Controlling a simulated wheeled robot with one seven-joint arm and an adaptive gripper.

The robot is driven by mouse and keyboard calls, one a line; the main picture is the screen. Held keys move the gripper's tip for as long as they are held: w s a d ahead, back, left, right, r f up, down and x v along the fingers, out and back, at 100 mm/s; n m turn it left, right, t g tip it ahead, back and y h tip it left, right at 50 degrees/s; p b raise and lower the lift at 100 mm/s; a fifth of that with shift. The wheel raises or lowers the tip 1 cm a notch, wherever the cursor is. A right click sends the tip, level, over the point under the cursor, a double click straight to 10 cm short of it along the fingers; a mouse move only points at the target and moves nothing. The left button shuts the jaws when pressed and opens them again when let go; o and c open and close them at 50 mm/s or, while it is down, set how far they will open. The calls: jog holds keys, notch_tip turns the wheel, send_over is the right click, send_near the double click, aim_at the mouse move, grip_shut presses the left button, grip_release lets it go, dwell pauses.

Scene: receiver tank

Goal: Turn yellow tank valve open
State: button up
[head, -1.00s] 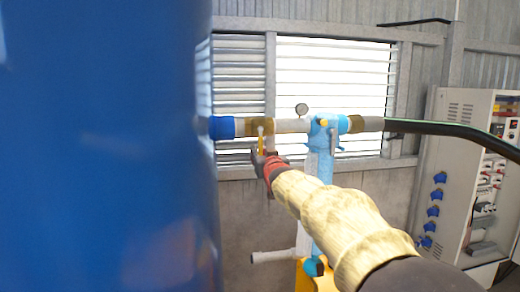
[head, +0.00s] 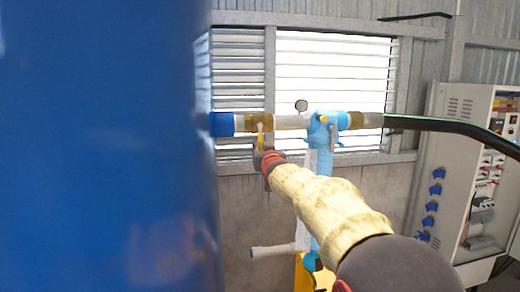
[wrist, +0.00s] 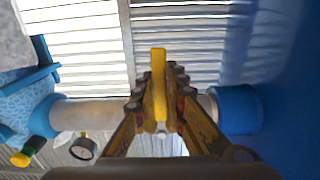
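The yellow valve handle (head: 260,139) hangs below the brass valve body on the horizontal pipe, just right of the blue tank (head: 105,150). In the wrist view the handle (wrist: 158,80) stands upright between my fingers. My gripper (wrist: 160,95) has its fingers closed in on both sides of the handle, and they appear to touch it. In the head view my gripper (head: 264,158) is at the handle's lower end, partly hidden by my wrist. The valve body is mostly hidden behind the fingers in the wrist view.
A pressure gauge (head: 301,106) and a light blue fitting (head: 322,130) with a vertical pipe are right of the valve. A black hose (head: 440,127) runs right past an electrical cabinet (head: 470,170). A louvred window (head: 335,75) is behind. The tank wall is close on the left.

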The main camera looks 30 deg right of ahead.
grip_shut()
dwell(0.3)
jog(key=shift+d+b, duration=0.1)
jog(key=shift+b, duration=0.2)
jog(key=shift+s+d+r+n+b, duration=0.2)
jog(key=shift+d+n, duration=0.4)
jog(key=shift+n, duration=0.35)
jog(key=shift+s+d+r+n+b, duration=0.15)
jog(key=shift+d+n, duration=0.4)
jog(key=shift+n, duration=0.45)
jog(key=shift+s+d+r+n+b, duration=0.1)
jog(key=shift+s+d+r+n, duration=0.1)
jog(key=shift+d+n, duration=0.6)
jog(key=shift+a+n, duration=0.15)
jog(key=shift+n, duration=0.1)
jog(key=o, duration=0.6)
grip_release()
jog(key=shift+a, duration=0.1)
jog(key=shift+s, duration=0.1)
jog(key=v, duration=1.2)
